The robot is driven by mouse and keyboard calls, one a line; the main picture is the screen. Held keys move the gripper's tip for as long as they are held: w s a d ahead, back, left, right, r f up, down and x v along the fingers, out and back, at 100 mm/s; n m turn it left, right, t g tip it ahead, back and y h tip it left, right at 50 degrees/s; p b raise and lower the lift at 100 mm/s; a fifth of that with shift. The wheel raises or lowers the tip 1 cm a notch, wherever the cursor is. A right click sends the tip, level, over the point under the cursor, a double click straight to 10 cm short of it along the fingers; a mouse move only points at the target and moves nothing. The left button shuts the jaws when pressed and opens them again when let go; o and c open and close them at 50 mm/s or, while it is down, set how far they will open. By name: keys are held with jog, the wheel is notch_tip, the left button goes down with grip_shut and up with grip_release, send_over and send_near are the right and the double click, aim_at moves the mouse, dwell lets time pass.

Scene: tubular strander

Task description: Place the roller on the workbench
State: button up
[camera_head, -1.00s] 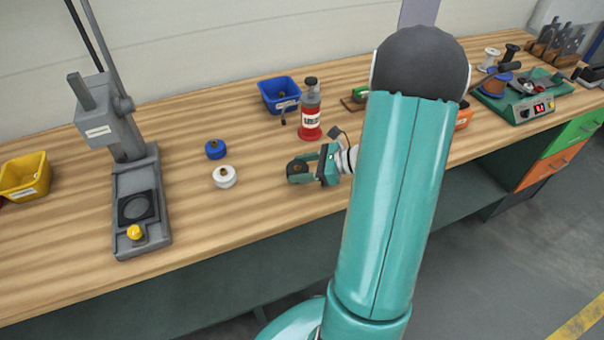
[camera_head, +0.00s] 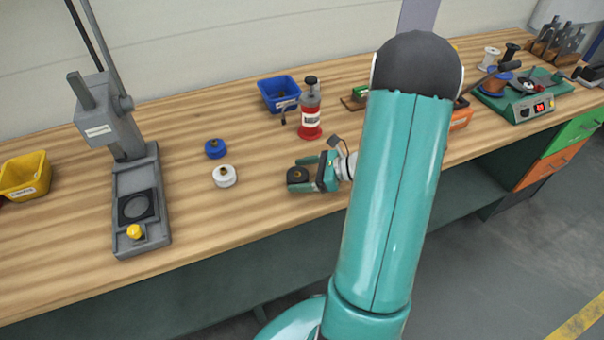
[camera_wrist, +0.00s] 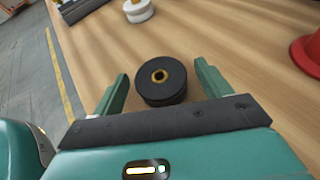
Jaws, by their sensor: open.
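A black roller (camera_wrist: 160,82) with a brass-coloured centre stands on the wooden workbench (camera_wrist: 105,60) in the wrist view. In the head view the roller (camera_head: 297,177) is on the workbench (camera_head: 245,222) near its front edge, to the right of the white roller. My gripper (camera_wrist: 160,84) is open. Its two teal fingers are on either side of the black roller, with a gap visible on each side. In the head view my gripper (camera_head: 305,170) is low over the bench, and my arm hides part of the bench behind it.
White (camera_head: 225,176) and blue (camera_head: 215,148) rollers stand left of my gripper. A red bottle (camera_head: 310,115) and blue bin (camera_head: 280,94) are behind it. A grey press (camera_head: 140,205) and yellow bin (camera_head: 25,177) are at left. Bare bench lies between press and rollers.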

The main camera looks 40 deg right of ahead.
jog(key=v, duration=1.2)
jog(key=shift+a+r, duration=0.1)
jog(key=shift+r, duration=0.2)
jog(key=a+r+n+g+h, duration=0.1)
jog(key=a+r+n+g, duration=0.4)
jog(key=a, duration=0.4)
jog(key=a+r+n+g+h, duration=0.1)
jog(key=a+r+n+g, duration=0.15)
jog(key=a+n, duration=0.5)
jog(key=s+a+r+n+t+h, duration=0.1)
jog(key=s+a+r+n+h, duration=0.1)
jog(key=a+n, duration=0.4)
jog(key=s+a+r+n+t+h, duration=0.2)
jog(key=a+r+n+h, duration=0.3)
jog(key=n, duration=0.4)
jog(key=shift+s+a+r, duration=0.55)
jog(key=shift+a+r, duration=0.15)
jog(key=shift+r, duration=0.45)
